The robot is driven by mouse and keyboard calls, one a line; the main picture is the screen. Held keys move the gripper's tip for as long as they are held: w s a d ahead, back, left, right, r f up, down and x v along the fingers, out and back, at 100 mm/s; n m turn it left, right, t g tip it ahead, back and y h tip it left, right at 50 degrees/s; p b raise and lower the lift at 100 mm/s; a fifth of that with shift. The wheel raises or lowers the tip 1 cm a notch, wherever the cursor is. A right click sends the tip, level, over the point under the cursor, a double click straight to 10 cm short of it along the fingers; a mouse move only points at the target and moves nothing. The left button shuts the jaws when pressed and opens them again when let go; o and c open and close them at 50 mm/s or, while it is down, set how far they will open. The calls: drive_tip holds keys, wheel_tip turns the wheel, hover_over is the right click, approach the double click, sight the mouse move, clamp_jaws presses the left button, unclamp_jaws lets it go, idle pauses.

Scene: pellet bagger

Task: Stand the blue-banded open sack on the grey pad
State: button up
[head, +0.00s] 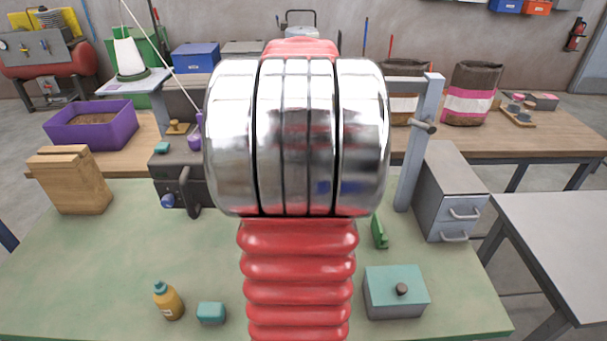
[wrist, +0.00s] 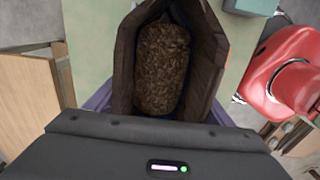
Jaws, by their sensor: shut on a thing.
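In the wrist view an open brown sack (wrist: 124,70) shows from above, with brown pellets inside and its mouth facing my camera. Bluish-purple edges show beside its lower part; I cannot tell whether they are its blue band. My gripper (wrist: 150,135) shows as a dark body across the bottom of this view, against the near side of the sack. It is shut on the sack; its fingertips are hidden. In the head view my arm covers the middle and hides the gripper and held sack. I cannot pick out the grey pad.
A pink-banded sack (head: 470,97) stands on the back bench, with another sack (head: 405,103) partly hidden. The green table holds a wooden block (head: 68,180), yellow bottle (head: 168,302), teal-topped box (head: 396,292) and grey drawers (head: 450,190). A purple bin (head: 92,125) stands behind left.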

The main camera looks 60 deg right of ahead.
drive_tip(key=o, duration=1.6)
drive_tip(key=shift+f, duration=0.1)
wheel_tip(320, 180, up, 14)
drive_tip(key=shift+f, duration=0.1)
